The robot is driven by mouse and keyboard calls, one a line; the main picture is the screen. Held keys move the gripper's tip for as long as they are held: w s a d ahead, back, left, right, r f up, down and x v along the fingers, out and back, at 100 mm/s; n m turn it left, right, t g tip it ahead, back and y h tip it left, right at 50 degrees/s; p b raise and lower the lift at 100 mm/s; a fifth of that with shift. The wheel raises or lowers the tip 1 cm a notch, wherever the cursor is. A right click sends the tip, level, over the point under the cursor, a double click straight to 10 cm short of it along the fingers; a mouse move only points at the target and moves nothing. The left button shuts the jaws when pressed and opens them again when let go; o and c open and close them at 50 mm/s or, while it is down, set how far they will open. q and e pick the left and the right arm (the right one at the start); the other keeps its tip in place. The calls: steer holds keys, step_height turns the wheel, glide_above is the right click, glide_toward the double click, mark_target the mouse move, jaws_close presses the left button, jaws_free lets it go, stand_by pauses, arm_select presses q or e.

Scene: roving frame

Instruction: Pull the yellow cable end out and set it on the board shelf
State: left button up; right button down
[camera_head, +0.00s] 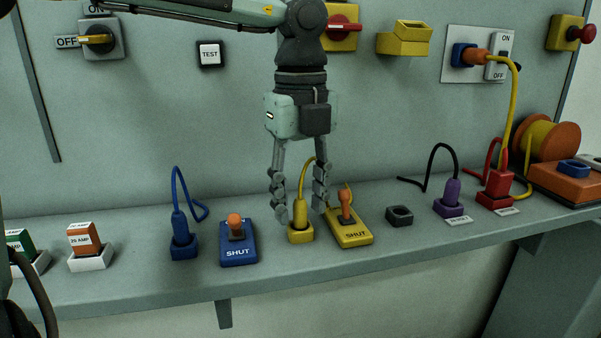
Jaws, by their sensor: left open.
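The yellow cable end (300,217) is an upright yellow plug with its cable curving up from the top. It sits in a yellow socket (301,234) on the board shelf (275,272). My left gripper (301,212) points down from above, its two fingers spread on either side of the yellow plug. The fingers look apart from the plug, though exact contact is hard to tell. The right finger partly covers the yellow cable. My right gripper is not seen.
A yellow SHUT switch (350,235) with an orange lever stands close right of the plug. A blue SHUT switch (239,252) and a blue plug (181,226) stand left. A dark empty socket (399,215), purple plug (452,193) and red plug (497,184) stand right. Bare shelf lies in front.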

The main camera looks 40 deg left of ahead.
arm_select(q)
steer(key=shift+f, duration=0.85)
steer(key=shift+c, duration=0.5)
jaws_close()
steer(key=shift+r, duration=0.15)
steer(key=shift+r+p, duration=1.1)
steer(key=shift+r, duration=1.1)
